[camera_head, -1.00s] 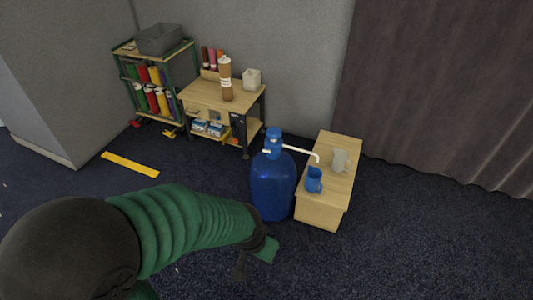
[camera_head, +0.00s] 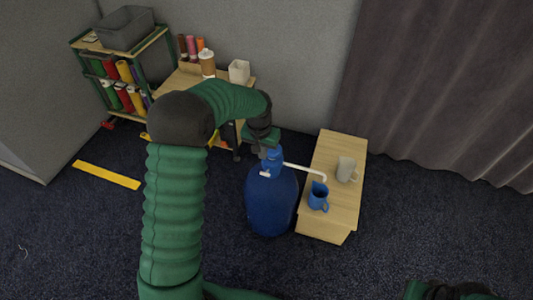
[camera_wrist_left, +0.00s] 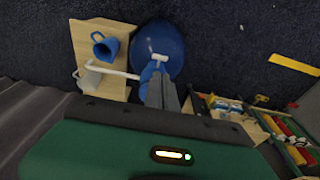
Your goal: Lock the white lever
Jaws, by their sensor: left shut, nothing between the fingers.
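The white lever (camera_head: 265,174) is a small tab on the front of the blue pump head (camera_head: 274,162), on top of a large blue water jug (camera_head: 271,208). In the left wrist view the white lever (camera_wrist_left: 160,57) shows beside the fingertips. My left gripper (camera_head: 264,153) is shut and empty, just above and behind the pump head. In the left wrist view its grey fingers (camera_wrist_left: 160,88) reach over the pump; whether they touch it I cannot tell. A dark and green part of my right arm shows at the bottom right edge; its jaws are not visible.
A white spout (camera_head: 305,170) reaches right from the pump over a low wooden table (camera_head: 338,158) with a blue mug (camera_head: 318,196) and a grey mug (camera_head: 346,169). A shelf (camera_head: 150,45) and workbench (camera_head: 178,82) stand behind at left. The floor in front is clear.

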